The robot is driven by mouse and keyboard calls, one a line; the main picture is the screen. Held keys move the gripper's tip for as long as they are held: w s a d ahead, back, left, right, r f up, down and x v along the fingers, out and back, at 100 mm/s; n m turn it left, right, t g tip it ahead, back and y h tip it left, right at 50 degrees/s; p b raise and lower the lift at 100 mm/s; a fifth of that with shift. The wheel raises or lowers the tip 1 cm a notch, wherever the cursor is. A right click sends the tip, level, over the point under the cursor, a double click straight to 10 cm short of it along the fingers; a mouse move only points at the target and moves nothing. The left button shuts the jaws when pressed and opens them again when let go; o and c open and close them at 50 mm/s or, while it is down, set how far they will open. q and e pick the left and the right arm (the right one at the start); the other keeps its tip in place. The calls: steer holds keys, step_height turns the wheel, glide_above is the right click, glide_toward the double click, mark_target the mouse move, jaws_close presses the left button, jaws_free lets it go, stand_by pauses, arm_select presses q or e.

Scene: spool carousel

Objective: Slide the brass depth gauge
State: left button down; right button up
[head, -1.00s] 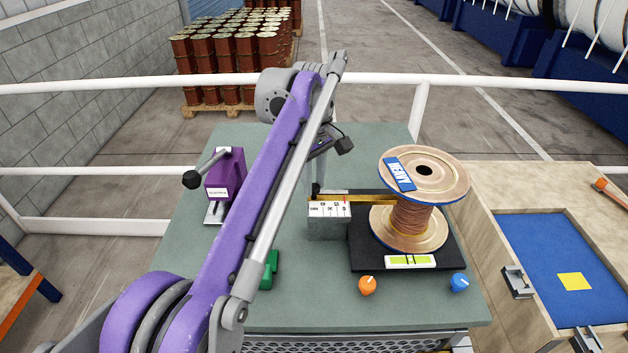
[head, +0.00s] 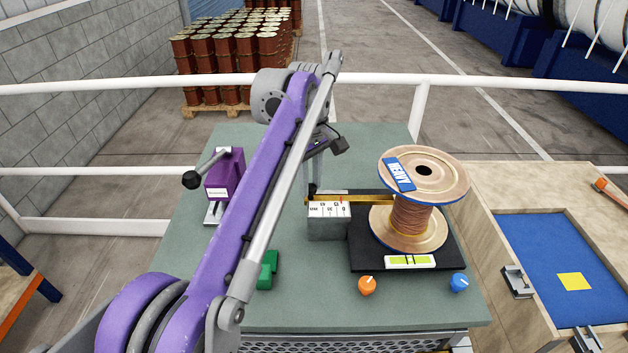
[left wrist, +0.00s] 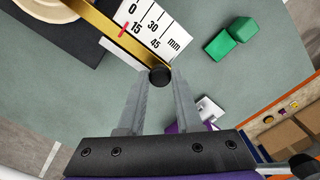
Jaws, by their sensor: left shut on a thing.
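The brass depth gauge (head: 372,199) is a flat bar lying across a grey block with a white mm scale (head: 329,210). Its right end reaches in between the flanges of the copper wire spool (head: 410,220); whether it touches the winding I cannot tell. In the left wrist view the brass bar (left wrist: 95,20) carries a red mark (left wrist: 123,29) beside the 15 on the scale. My left gripper (left wrist: 158,78) is shut on the gauge's round black knob (left wrist: 160,75). In the head view my left gripper (head: 312,188) is partly hidden by my arm. My right gripper is out of view.
The spool, labelled HEAVY, stands on a black base with a level vial (head: 410,261). Orange (head: 367,286) and blue (head: 459,282) knobs sit in front. A purple lever device (head: 225,175) and green blocks (head: 267,270) stand left. A blue-lined wooden tray (head: 540,260) is at right.

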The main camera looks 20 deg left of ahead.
arm_select(q)
steer(key=s+a, duration=0.1)
steer(key=a, duration=0.5)
steer(key=shift+s+a, duration=0.15)
steer(key=shift+s, duration=0.25)
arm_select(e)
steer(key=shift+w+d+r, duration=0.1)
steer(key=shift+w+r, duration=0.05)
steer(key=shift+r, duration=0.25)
arm_select(q)
steer(key=c, duration=0.6)
jaws_free()
steer(key=shift+s+a, duration=0.1)
steer(key=shift+a, duration=0.05)
steer(key=shift+r+p, duration=0.1)
steer(key=shift+p, duration=0.2)
step_height(320, 180, up, 11)
steer(key=shift+f+p, duration=0.2)
steer(key=shift+p, duration=1.05)
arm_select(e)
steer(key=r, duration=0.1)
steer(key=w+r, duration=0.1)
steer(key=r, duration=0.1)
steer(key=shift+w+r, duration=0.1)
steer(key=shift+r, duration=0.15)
arm_select(q)
steer(key=shift+f, duration=0.1)
